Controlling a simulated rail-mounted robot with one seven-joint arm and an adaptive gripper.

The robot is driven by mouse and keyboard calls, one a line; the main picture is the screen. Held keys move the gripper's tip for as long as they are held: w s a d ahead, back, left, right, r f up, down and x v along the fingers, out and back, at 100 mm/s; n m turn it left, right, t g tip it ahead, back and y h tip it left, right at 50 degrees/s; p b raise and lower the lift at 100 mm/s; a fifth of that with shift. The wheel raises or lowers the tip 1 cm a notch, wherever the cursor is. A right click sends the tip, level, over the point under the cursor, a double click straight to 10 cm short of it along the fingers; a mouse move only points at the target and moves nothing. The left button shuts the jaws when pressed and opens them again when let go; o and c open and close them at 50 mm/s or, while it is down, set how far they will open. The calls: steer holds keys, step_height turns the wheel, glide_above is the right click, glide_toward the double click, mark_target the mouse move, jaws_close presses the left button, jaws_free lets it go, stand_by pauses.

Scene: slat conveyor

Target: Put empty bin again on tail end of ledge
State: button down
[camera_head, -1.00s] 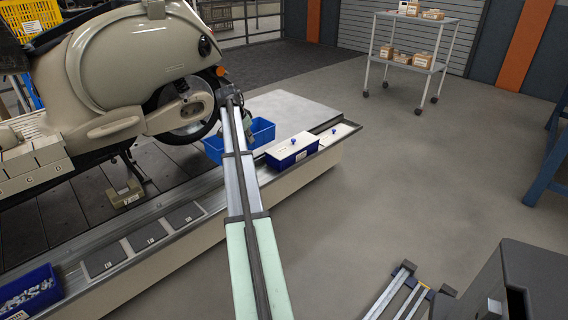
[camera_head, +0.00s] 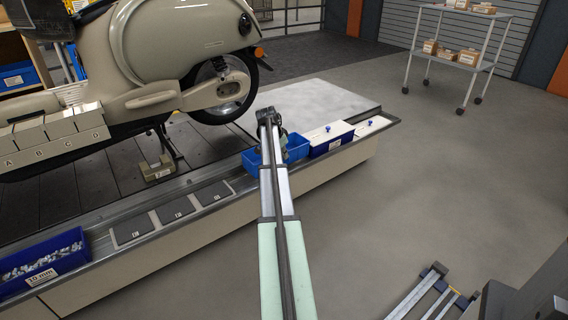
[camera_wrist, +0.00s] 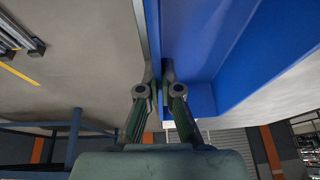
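The empty blue bin (camera_head: 297,151) is at the ledge (camera_head: 340,163), just left of a lidded blue box. The wrist view shows its blue wall (camera_wrist: 208,40) large and close. My gripper (camera_wrist: 160,78) has its fingers close together at the bin's rim and looks shut on it. In the head view my gripper (camera_head: 268,120) is at the bin, and my arm hides part of it. Whether the bin's bottom touches the ledge is unclear.
The blue box with a white lid (camera_head: 331,139) and a white-topped box (camera_head: 370,126) sit toward the ledge's far end. Dark labelled tiles (camera_head: 174,210) and a bolt-filled blue bin (camera_head: 42,265) lie along the near ledge. A cream scooter (camera_head: 160,60) stands on the conveyor behind.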

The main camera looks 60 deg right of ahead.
mark_target(285, 162)
steer(key=shift+f+b, duration=0.55)
steer(key=shift+f, duration=1.3)
steer(key=shift+f, duration=0.1)
steer(key=c, duration=1.3)
jaws_free()
steer(key=p+v, duration=0.4)
steer(key=v, duration=0.8)
steer(key=s+a+f+n+g+h, duration=0.15)
steer(key=a+n, duration=0.25)
steer(key=a, duration=0.8)
steer(key=s+a+n+g, duration=0.1)
steer(key=s+a+n, duration=0.2)
steer(key=a, duration=1)
steer(key=s+a+n, duration=0.2)
steer(key=s+a, duration=0.1)
steer(key=a, duration=0.2)
steer(key=s+a+r+n+g+h, duration=0.1)
steer(key=s+a+n, duration=0.1)
steer(key=s+a, duration=0.2)
steer(key=s+a+n+g+h, duration=0.1)
steer(key=s+a+n, duration=0.2)
steer(key=a, duration=0.5)
steer(key=shift+s+a+r+h, duration=0.1)
steer(key=shift+s+r+h, duration=0.15)
steer(key=shift+s, duration=0.35)
